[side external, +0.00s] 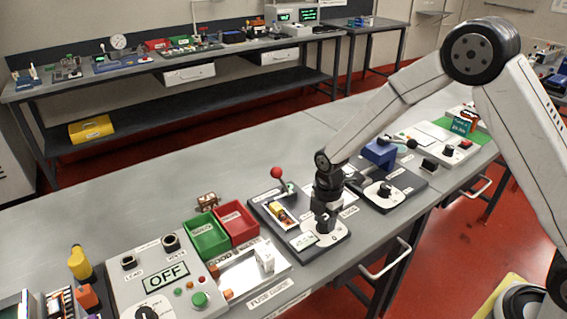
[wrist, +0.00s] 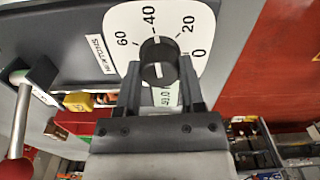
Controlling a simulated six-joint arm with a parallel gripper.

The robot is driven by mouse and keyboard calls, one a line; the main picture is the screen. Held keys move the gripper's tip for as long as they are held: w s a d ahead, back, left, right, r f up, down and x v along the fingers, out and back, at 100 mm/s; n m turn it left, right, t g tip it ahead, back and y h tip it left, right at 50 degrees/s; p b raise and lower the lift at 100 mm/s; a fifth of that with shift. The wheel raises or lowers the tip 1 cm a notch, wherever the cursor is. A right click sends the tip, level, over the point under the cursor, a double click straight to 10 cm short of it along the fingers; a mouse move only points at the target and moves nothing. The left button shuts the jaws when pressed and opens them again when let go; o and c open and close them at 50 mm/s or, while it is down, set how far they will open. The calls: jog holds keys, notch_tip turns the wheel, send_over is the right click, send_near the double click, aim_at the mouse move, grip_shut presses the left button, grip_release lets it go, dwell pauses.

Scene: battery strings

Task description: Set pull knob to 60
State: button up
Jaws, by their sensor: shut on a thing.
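The pull knob (wrist: 158,62) is a black round knob on a white dial plate (wrist: 195,22) marked NEWTONS, with 0, 20, 40 and 60 around it. My gripper (wrist: 157,80) is shut on the knob, one finger on each side. A white mark shows on the knob's face; its exact setting is hard to tell, though the 40 lies straight above it. A small readout (wrist: 166,97) is partly hidden between the fingers; it seems to start with 4. In the side view my gripper (side external: 325,218) points down over the white dial plate (side external: 322,241) and hides the knob.
A red-ball lever (side external: 277,174) stands behind the knob's panel. It also shows at the left of the wrist view (wrist: 18,168). Green (side external: 207,236) and red (side external: 237,223) bins lie to the left. A panel with another dial (side external: 385,191) lies to the right.

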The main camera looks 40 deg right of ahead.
jog(key=shift+n, duration=2)
jog(key=shift+n, duration=2.8)
jog(key=shift+n, duration=0.7)
jog(key=o, duration=1)
jog(key=shift+o, duration=0.2)
jog(key=shift+r, duration=0.1)
